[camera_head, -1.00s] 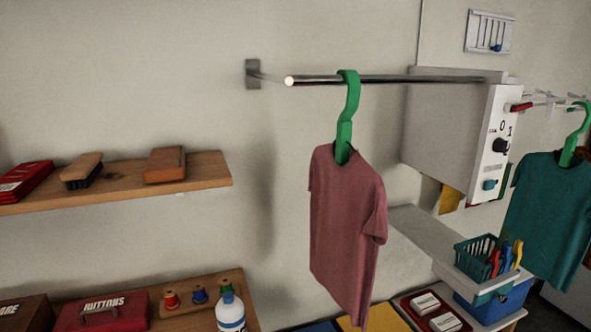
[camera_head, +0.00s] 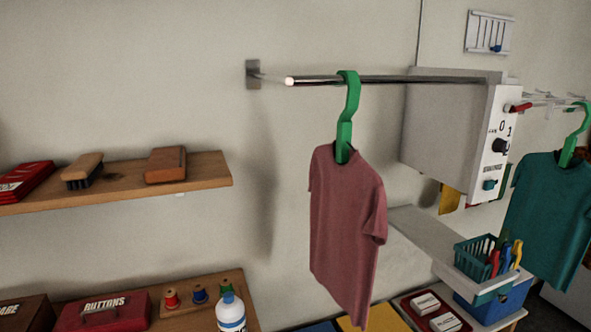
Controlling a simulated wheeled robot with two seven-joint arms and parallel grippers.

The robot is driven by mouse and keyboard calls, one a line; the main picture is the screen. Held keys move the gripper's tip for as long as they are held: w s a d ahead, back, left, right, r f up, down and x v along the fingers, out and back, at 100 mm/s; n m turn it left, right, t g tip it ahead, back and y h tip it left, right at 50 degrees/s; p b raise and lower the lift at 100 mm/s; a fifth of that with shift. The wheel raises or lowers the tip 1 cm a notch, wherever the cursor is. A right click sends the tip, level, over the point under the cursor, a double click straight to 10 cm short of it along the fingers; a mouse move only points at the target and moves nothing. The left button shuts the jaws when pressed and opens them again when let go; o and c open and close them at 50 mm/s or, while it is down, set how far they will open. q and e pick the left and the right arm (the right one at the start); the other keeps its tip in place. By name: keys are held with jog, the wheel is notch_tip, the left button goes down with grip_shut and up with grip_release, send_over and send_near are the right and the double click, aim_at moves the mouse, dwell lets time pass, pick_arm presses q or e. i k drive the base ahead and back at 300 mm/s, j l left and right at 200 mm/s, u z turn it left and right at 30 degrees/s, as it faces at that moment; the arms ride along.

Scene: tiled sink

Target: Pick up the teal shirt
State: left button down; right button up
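The teal shirt (camera_head: 545,215) hangs at the right edge on a green hanger (camera_head: 575,135), and part of it is cut off by the frame. The hanger's hook is up by a thin pale rack (camera_head: 545,98); how it is held there is hard to tell. A pink shirt (camera_head: 345,230) hangs on another green hanger (camera_head: 348,115) from a metal rail (camera_head: 410,79) in the middle. Neither of my grippers is in view.
A grey box with a dial and switch (camera_head: 445,130) stands between the shirts. Below it are a teal basket of pens (camera_head: 480,262) and a blue bin (camera_head: 500,305). A wooden shelf (camera_head: 215,172) with brushes is at left. A white bottle (camera_head: 231,312) stands at the bottom.

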aim_at(549, 209)
jog(key=z, duration=1.45)
jog(key=i+l+u, duration=0.1)
jog(key=i+l, duration=0.1)
jog(key=l, duration=0.05)
